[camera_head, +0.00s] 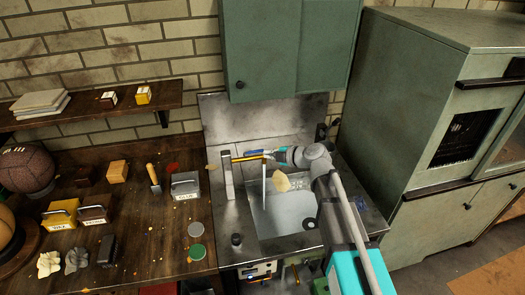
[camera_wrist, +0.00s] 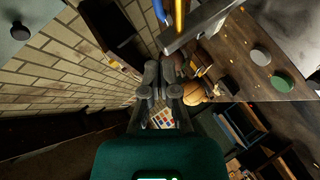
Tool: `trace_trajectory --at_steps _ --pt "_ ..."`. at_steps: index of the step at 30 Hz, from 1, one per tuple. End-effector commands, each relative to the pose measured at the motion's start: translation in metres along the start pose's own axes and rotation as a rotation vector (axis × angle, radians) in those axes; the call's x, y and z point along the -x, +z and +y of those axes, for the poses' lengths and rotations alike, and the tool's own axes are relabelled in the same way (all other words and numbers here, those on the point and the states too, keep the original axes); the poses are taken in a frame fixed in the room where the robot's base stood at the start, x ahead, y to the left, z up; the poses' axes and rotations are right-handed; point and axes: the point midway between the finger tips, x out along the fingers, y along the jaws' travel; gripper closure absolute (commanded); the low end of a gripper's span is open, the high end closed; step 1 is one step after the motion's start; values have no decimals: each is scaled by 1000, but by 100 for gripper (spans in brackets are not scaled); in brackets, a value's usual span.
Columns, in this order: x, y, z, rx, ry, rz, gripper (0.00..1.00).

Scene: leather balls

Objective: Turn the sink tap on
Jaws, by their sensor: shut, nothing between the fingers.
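The sink (camera_head: 290,222) is a metal basin set in the counter. The tap has a tall grey metal post (camera_head: 228,175) at its left side, with a gold bar (camera_head: 247,157) reaching right over the basin. A thin pale vertical strip (camera_head: 264,188) hangs below the bar's end; I cannot tell whether it is water or metal. The wrist view shows a grey metal bar (camera_wrist: 195,27), with gold and blue bars beside it. My gripper (camera_wrist: 162,68) is shut and empty, close to the tap. In the head view it points left near the bar's end, where contact is unclear.
A wooden counter (camera_head: 130,250) at left holds balls, small boxes and tins. A shelf (camera_head: 95,108) is above it. A green cabinet (camera_head: 290,45) hangs above the sink, and a tall green unit (camera_head: 430,120) stands at right. A pale scrap (camera_head: 281,183) shows over the basin.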

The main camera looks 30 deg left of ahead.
Motion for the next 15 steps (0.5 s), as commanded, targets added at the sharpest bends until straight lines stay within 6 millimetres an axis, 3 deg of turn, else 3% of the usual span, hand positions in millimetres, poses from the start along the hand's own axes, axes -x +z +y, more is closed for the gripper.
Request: trace_trajectory --at_steps 6,15 --pt "40 4 5 -1 1 -2 100" --pt "68 10 6 0 0 0 100"
